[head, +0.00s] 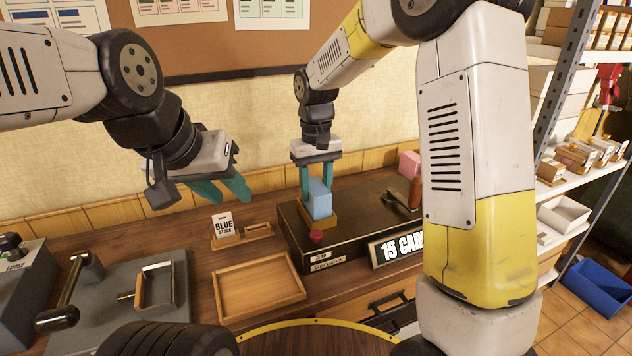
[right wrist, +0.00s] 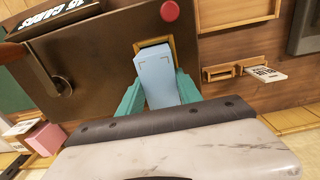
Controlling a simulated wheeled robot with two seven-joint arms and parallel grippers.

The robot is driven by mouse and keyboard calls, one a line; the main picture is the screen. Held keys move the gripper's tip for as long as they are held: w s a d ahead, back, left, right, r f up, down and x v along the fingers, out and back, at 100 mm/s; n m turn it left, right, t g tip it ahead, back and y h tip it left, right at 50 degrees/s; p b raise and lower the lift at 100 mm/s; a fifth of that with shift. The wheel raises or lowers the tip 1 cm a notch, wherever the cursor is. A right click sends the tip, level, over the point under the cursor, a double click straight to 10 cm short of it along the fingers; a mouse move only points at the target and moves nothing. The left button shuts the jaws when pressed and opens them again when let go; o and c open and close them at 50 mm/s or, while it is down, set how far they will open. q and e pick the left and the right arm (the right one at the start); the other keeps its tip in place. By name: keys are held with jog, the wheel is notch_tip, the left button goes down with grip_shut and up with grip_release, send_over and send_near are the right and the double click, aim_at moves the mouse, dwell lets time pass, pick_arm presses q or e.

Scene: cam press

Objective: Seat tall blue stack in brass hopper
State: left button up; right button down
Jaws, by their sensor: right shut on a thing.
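The tall blue stack (head: 319,200) stands upright at the brass hopper (head: 325,224) on top of the dark press. My right gripper (head: 319,186) points down with its teal fingers shut on the stack's sides. In the right wrist view the blue stack (right wrist: 157,80) lies between the fingers, and the brass hopper rim (right wrist: 171,44) shows around its far end. How deep the stack sits is hard to tell, as the hopper's inside is hidden. My left gripper (head: 222,190) hangs empty over the table at left, its fingers apart.
A red knob (head: 317,237) is at the press's front. A "15 cards" sign (head: 398,248), a lever (head: 402,198) and a pink block (head: 409,164) are to the right. A wooden tray (head: 260,288), a "blue stock" card holder (head: 240,236) and a grey fixture (head: 130,300) stand left.

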jog(key=shift+f, duration=0.2)
jog(key=c, duration=0.8)
grip_release()
jog(key=shift+f, duration=0.15)
notch_tip(320, 180, up, 12)
jog(key=s+d+r+m+t+y, duration=0.25)
jog(key=s+d+r, duration=0.25)
jog(key=s+d, duration=0.55)
jog(key=s+d+f+t, duration=0.1)
jog(key=s, duration=0.2)
jog(key=s+d+f+m+t, duration=0.1)
jog(key=s, duration=0.3)
jog(key=s+d+f+t, duration=0.1)
jog(key=s, duration=0.2)
jog(key=shift+s+d+f+m+t, duration=0.2)
jog(key=shift+s+d+m+t, duration=0.05)
jog(key=shift+s+d+t, duration=0.1)
